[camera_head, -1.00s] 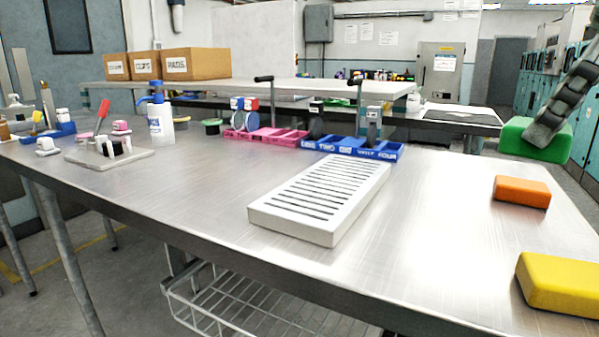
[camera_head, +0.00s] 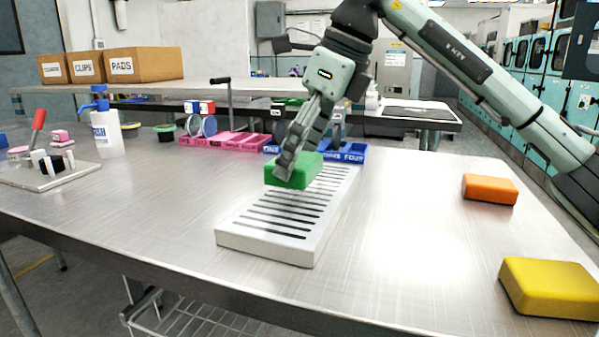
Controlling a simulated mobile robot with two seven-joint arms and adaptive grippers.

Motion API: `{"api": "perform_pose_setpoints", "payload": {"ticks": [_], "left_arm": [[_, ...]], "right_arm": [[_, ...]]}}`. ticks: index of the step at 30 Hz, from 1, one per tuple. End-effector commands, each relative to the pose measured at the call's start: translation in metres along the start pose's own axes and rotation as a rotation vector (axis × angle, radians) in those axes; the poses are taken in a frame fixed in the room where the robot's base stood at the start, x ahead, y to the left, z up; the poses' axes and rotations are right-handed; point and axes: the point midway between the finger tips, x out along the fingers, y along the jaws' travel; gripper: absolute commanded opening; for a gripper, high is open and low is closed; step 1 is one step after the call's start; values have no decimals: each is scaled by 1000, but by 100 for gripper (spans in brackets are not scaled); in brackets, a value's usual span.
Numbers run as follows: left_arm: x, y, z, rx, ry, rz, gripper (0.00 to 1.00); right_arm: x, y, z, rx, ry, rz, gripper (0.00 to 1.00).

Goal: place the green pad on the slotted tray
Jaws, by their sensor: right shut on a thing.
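The green pad (camera_head: 303,172) is held in my right gripper (camera_head: 289,164), over the far half of the slotted tray. The gripper is shut on the pad. The white slotted tray (camera_head: 262,243) lies on the steel table, its near end bare. The pad covers part of the tray's far left side; I cannot tell whether it touches the tray or hangs just above it. My left gripper is not in view.
An orange pad (camera_head: 490,189) and a yellow pad (camera_head: 550,288) lie on the right of the steel table (camera_head: 400,250). Blue bins (camera_head: 345,153) and pink bins (camera_head: 228,139) stand behind the tray. A white-and-blue bottle (camera_head: 106,130) stands at the left.

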Motion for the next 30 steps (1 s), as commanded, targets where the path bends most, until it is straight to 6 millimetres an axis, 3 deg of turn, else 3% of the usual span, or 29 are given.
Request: {"api": "perform_pose_setpoints", "payload": {"ticks": [6, 18, 19, 23, 30], "left_arm": [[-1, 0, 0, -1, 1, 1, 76], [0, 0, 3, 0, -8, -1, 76], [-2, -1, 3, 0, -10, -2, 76], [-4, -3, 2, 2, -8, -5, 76], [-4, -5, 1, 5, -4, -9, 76]], "right_arm": [[28, 0, -13, 2, 0, 0, 54], [33, 0, -14, 2, -1, -1, 54], [32, 0, -14, 2, -1, -1, 79], [32, 0, -14, 2, -1, -1, 95], [32, 0, -14, 2, -1, -1, 97]]}}
